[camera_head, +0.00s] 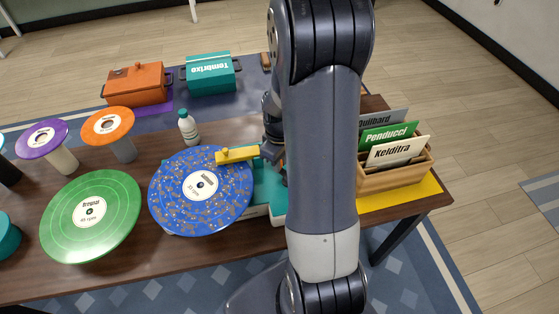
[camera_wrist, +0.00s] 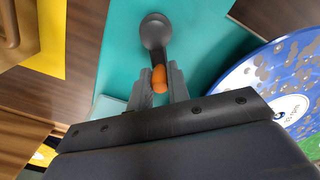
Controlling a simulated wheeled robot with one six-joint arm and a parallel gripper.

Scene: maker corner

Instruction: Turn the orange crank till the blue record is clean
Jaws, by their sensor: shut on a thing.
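The blue record (camera_head: 176,196) lies on the teal record machine (camera_head: 266,190). Brown and grey specks cover much of its face, and part of it shows at the right of the wrist view (camera_wrist: 275,70). A yellow arm (camera_head: 238,155) reaches over the record's edge. In the wrist view my gripper (camera_wrist: 160,82) is shut on the orange crank knob (camera_wrist: 159,76), at the end of a dark grey crank arm (camera_wrist: 154,36) on the teal casing. In the head view my arm hides the crank and most of my gripper.
A green record (camera_head: 91,240) lies left of the machine. A white bottle (camera_head: 188,128) and purple and orange discs on stands (camera_head: 107,124) are behind. A wooden crate of sleeves (camera_head: 395,181) stands on a yellow mat (camera_head: 428,190) at the right.

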